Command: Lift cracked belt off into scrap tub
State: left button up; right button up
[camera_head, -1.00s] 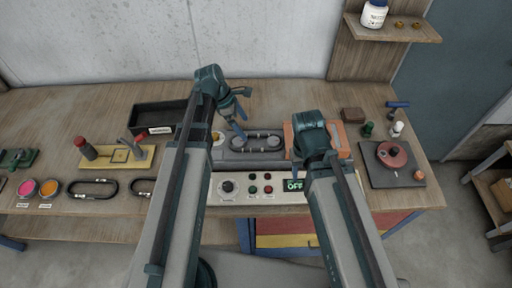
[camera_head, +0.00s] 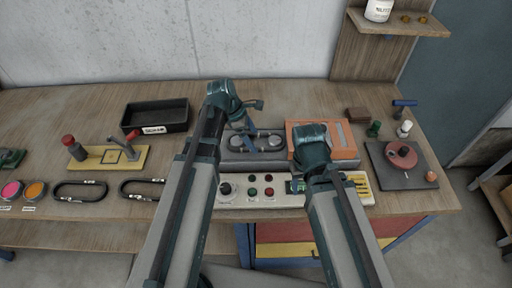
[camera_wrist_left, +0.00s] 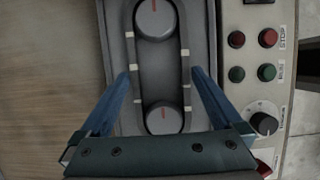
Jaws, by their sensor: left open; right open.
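The dark belt (camera_wrist_left: 186,50) loops around two round grey pulleys on the grey machine (camera_head: 235,160); white marks show along it. No crack can be made out. The belt also shows in the head view (camera_head: 270,136). The black scrap tub (camera_head: 130,118), with a white label, is empty, left of the machine. My right gripper (camera_head: 312,150) is over the machine's right side; its fingers are hidden.
An orange case (camera_head: 345,143) sits right of the pulleys. A control panel (camera_head: 235,200) with buttons and a knob is in front. Two dark loops (camera_head: 80,184) and a yellow fixture (camera_head: 105,160) lie left. A dark plate (camera_head: 400,178) with a red disc is right.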

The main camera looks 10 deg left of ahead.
pick_arm(q)
jog(key=shift+d+f, duration=0.1)
jog(key=shift+f, duration=0.05)
pick_arm(e)
jog(key=shift+f, duration=0.15)
pick_arm(q)
jog(key=c, duration=1)
jog(key=shift+c, duration=0.2)
